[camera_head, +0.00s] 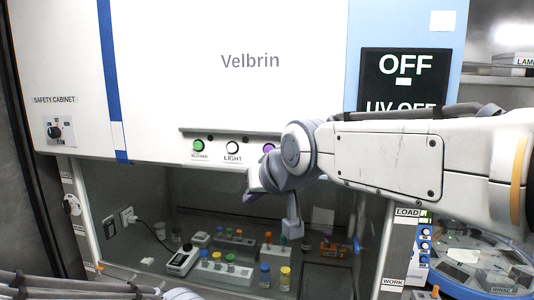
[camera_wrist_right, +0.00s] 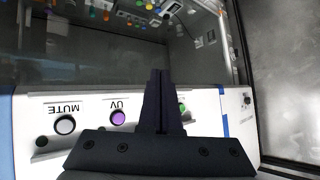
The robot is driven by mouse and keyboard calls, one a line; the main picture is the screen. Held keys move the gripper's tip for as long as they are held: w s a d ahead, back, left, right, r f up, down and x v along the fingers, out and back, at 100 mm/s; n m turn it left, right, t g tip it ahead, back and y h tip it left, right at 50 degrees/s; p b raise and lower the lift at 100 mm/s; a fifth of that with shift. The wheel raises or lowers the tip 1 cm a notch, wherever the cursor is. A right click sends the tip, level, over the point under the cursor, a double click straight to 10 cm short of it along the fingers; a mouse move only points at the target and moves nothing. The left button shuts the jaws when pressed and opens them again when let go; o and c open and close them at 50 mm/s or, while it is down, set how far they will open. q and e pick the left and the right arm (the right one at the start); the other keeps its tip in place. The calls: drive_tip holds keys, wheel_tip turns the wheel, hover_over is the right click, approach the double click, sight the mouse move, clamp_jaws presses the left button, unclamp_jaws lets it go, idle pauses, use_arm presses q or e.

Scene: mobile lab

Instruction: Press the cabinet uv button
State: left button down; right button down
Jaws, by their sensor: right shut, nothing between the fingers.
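The safety cabinet (camera_head: 200,90) has a row of buttons on its front panel. The purple UV button (camera_head: 268,147) shows partly beside my right wrist in the head view. In the wrist view, upside down, the UV button (camera_wrist_right: 118,118) is uncovered, left of my fingers. My right gripper (camera_head: 250,196) is in front of the panel's lower edge, just below and left of the UV button. Its fingers (camera_wrist_right: 160,76) are shut and empty. I see no contact with the button. The display (camera_head: 405,80) reads OFF and UV OFF. My left gripper is out of view.
The green blower button (camera_head: 198,146) and white LIGHT button (camera_head: 232,147) are left of UV. The MUTE button (camera_wrist_right: 65,124) shows in the wrist view. Below the panel, the cabinet interior holds racks and bottles (camera_head: 265,275). A round machine (camera_head: 480,265) stands at the right.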

drive_tip(key=w+d+r+m+t, duration=0.1)
drive_tip(key=w+r+t, duration=0.1)
drive_tip(key=r, duration=0.3)
drive_tip(key=shift+w+r, duration=0.4)
drive_tip(key=shift+w, duration=0.35)
drive_tip(key=shift+w, duration=0.15)
approach(268, 151)
drive_tip(key=w+a+f, duration=0.2)
drive_tip(key=a+f, duration=0.2)
drive_tip(key=shift+w+d+r+p, duration=0.1)
drive_tip(key=shift+w+d+p, duration=0.1)
drive_tip(key=shift+w, duration=0.25)
drive_tip(key=shift+w+d+r+p, duration=0.1)
drive_tip(key=shift+w+p, duration=0.05)
drive_tip(key=shift+w, duration=0.3)
drive_tip(key=shift+w, duration=0.1)
idle(0.5)
drive_tip(key=shift+w, duration=0.3)
